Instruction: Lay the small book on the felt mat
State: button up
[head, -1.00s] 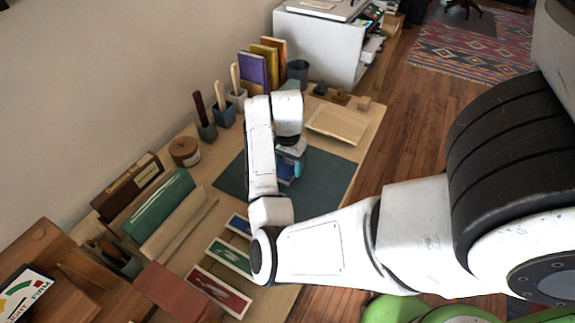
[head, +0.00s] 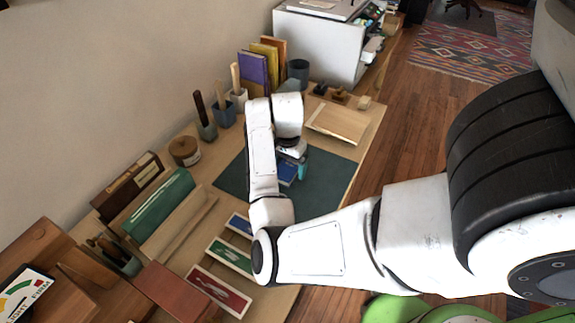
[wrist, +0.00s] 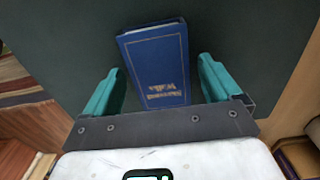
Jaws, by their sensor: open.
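The small blue book (wrist: 158,62) with gold lettering lies flat on the dark green felt mat (wrist: 60,40) in the wrist view. In the head view the book (head: 287,173) shows partly, beneath my wrist, on the mat (head: 328,190). My gripper (wrist: 158,72) is open, with one teal finger on each side of the book and a gap at both sides. In the head view my gripper (head: 295,167) is mostly hidden by the arm. I cannot tell how high the fingertips are above the mat.
Several upright books (head: 253,70) and pen cups (head: 224,112) stand along the wall side. A pale wooden board (head: 338,124) lies beyond the mat. Framed coloured cards (head: 219,290) and a green-covered block (head: 160,205) are on the near side. The mat's right part is clear.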

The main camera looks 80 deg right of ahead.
notch_tip(320, 180, up, 12)
jog(key=p, duration=0.2)
dwell(0.8)
